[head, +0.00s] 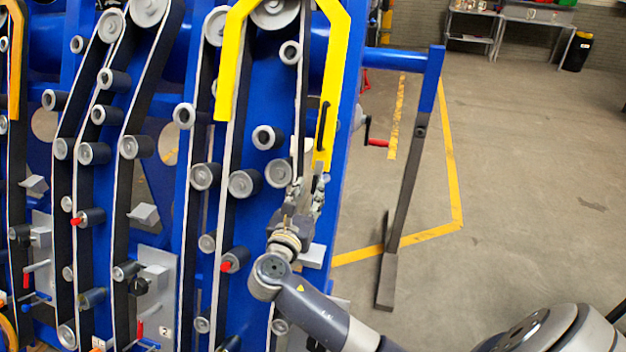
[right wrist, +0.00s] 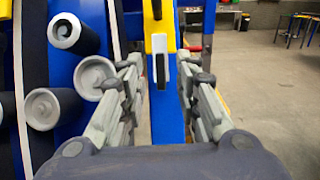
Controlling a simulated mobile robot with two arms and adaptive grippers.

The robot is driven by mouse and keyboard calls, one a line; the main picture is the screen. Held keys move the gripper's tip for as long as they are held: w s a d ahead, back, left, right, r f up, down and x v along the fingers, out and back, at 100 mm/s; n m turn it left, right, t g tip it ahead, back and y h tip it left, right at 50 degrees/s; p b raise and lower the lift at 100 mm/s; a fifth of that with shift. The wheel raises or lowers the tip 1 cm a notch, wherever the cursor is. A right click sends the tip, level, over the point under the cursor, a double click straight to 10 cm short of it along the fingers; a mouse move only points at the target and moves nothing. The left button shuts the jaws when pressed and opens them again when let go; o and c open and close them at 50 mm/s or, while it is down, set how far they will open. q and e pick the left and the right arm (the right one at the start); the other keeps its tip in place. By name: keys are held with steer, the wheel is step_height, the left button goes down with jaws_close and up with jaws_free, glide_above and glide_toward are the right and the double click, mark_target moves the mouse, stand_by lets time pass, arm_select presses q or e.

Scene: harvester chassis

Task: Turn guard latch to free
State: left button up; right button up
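A yellow guard (head: 337,75) arches over the belts and rollers of the blue chassis. A black handle (head: 322,125) runs along its right leg, just above my right gripper. My right gripper (head: 316,178) is at the lower end of this leg. In the right wrist view my right gripper (right wrist: 160,75) is open, its fingers apart on both sides of a white piece (right wrist: 159,43) with a dark slot-like part, below the yellow guard end (right wrist: 160,18). This white piece may be the guard latch; I cannot tell its turn position. No finger visibly closes on it. My left gripper is out of view.
Rollers (head: 243,183) stick out just left of my right gripper. A red-handled crank (head: 377,142) projects from the chassis's right side. A blue and grey post (head: 405,180) stands further right.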

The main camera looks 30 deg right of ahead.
mark_target(314, 182)
steer(key=shift+p+x, duration=0.35)
steer(key=shift+x, duration=1.6)
jaws_close()
